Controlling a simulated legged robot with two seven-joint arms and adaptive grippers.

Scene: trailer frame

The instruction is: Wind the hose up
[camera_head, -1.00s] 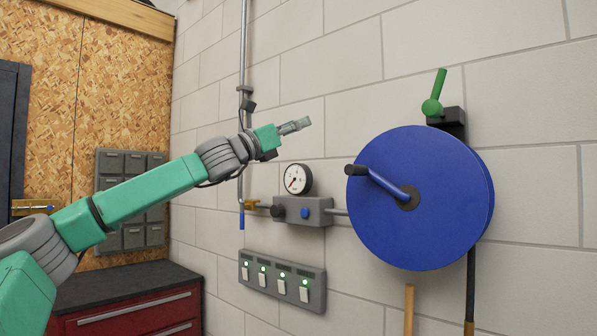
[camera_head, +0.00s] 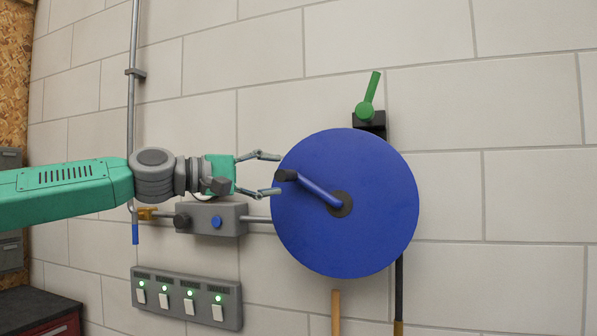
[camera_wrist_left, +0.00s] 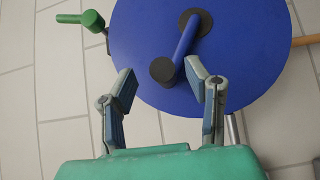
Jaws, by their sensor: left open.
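A round blue hose reel (camera_head: 375,230) is mounted on the wall. Its blue crank arm (camera_head: 318,189) runs from the dark hub up and left to a black knob (camera_head: 286,175) near the reel's left edge. My left gripper (camera_head: 279,173) is open, coming in from the left, with its fingertips at the reel's left edge close to the knob. In the left wrist view the reel (camera_wrist_left: 240,70) fills the top, and the knob (camera_wrist_left: 162,69) lies just beyond and between the open fingertips, not gripped. The black hose (camera_head: 399,285) hangs below the reel. My right gripper is not in view.
A green lever (camera_head: 369,95) on a black block sits above the reel. A panel of lit switches (camera_head: 187,297) is lower left. The wall right of the reel is clear.

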